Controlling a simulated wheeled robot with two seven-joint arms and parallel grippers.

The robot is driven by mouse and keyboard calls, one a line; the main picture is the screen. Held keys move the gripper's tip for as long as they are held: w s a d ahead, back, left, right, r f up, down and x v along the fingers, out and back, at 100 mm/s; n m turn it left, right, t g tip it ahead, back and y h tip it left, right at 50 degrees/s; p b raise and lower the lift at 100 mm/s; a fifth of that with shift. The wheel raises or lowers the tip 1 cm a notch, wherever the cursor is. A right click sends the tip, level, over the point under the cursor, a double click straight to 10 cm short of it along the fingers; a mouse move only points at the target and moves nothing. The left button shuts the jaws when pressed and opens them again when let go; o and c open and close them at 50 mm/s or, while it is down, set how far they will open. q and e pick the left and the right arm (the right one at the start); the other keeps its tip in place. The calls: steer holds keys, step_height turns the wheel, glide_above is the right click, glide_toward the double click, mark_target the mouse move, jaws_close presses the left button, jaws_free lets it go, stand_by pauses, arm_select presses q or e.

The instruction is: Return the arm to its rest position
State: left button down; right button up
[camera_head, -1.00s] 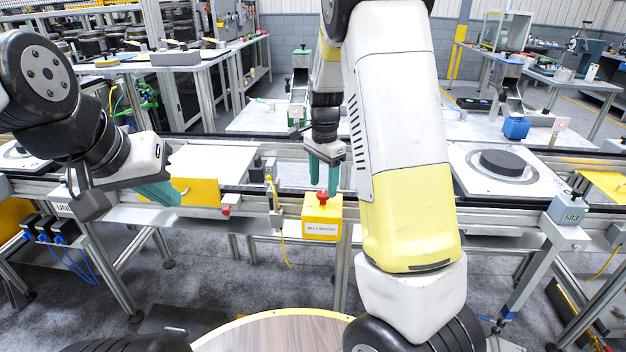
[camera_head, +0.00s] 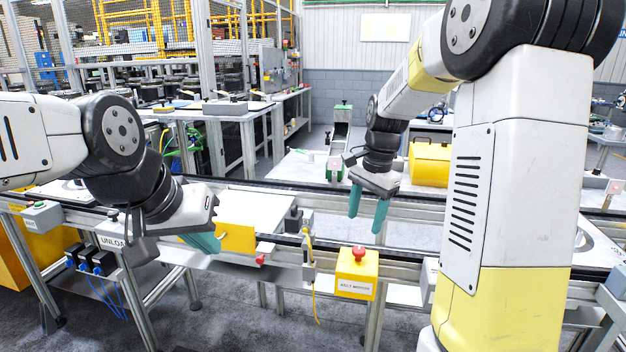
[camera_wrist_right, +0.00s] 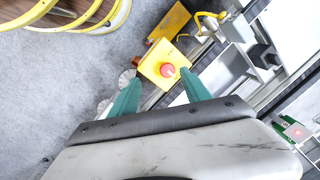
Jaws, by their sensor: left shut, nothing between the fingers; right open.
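My right gripper (camera_head: 366,216) is open and empty, with its two green fingers pointing down. In the head view it hangs over the conveyor, above the yellow button box (camera_head: 357,273) with its red button. In the right wrist view the open fingers (camera_wrist_right: 158,78) show with the same yellow box (camera_wrist_right: 163,65) beyond and between them. My left gripper (camera_head: 207,243) is shut and empty at the left, in front of the conveyor, near a yellow panel. Its fingertips are seen from the side.
The conveyor rail (camera_head: 290,239) runs across the view, with a white plate (camera_head: 255,205) on it. A yellow box (camera_head: 430,165) stands behind my right gripper. A grey box (camera_head: 41,216) sits at the left rail. Grey floor lies in front.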

steer(key=s+a+r+n+t, duration=0.1)
steer(key=s+r+n, duration=0.3)
steer(key=s, duration=0.6)
steer(key=s+r+n+t+y, duration=0.1)
steer(key=s+r+n+t, duration=0.2)
steer(key=s+n, duration=0.3)
steer(key=s+t, duration=0.1)
steer(key=s, duration=0.3)
steer(key=shift+s+a+r+n, duration=0.25)
steer(key=shift+a+r+n, duration=0.15)
